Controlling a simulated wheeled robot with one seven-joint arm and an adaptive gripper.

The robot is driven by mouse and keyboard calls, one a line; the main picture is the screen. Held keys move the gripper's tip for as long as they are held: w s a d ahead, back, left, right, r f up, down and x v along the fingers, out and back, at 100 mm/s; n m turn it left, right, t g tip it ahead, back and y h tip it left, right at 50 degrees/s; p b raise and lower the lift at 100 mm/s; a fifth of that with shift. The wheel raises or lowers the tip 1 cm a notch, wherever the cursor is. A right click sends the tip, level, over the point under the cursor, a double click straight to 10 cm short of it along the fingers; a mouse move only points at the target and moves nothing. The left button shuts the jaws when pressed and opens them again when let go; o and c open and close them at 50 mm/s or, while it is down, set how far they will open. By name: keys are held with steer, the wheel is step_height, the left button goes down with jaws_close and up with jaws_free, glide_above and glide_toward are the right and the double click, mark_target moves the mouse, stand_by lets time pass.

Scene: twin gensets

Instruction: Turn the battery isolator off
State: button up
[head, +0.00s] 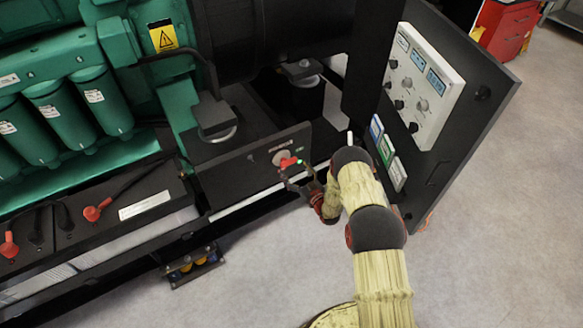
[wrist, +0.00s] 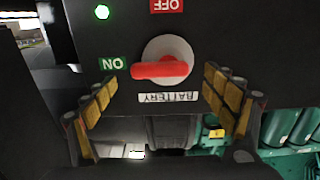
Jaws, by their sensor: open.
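The battery isolator is a red handle (wrist: 160,70) on a round pale plate, on a dark panel. In the wrist view, the picture is upside down and the handle lies level, its long end pointing left to the green ON label (wrist: 114,64). The red OFF label (wrist: 166,5) is above it, and the BATTERY label (wrist: 166,97) below. In the head view the red handle (head: 289,162) shows just beyond my gripper (head: 298,176). My gripper (wrist: 160,84) is open, its padded fingers left and right of the handle, holding nothing.
An open control-panel door (head: 455,110) stands close to the right of my arm. The green engine (head: 60,60) and battery box with red-capped cables (head: 95,212) are at left. Grey floor (head: 480,230) is clear at right.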

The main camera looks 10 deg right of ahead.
steer(key=shift+x, duration=1.3)
steer(key=shift+c, duration=0.9)
steer(key=c, duration=1)
steer(key=shift+m+b, duration=0.3)
steer(key=shift+b, duration=0.2)
steer(key=shift+s+a+f+m+b, duration=0.2)
steer(key=shift+m+b, duration=1)
steer(key=shift+m, duration=1.7)
steer(key=shift+w+a+f+m+b, duration=0.2)
steer(key=shift+m+b, duration=1)
steer(key=shift+m, duration=1.7)
steer(key=shift+s+a+f+m+b, duration=0.1)
steer(key=shift+f+m+b, duration=0.2)
steer(key=shift+m+b, duration=1.75)
steer(key=shift+m+p, duration=0.85)
steer(key=shift+m, duration=0.1)
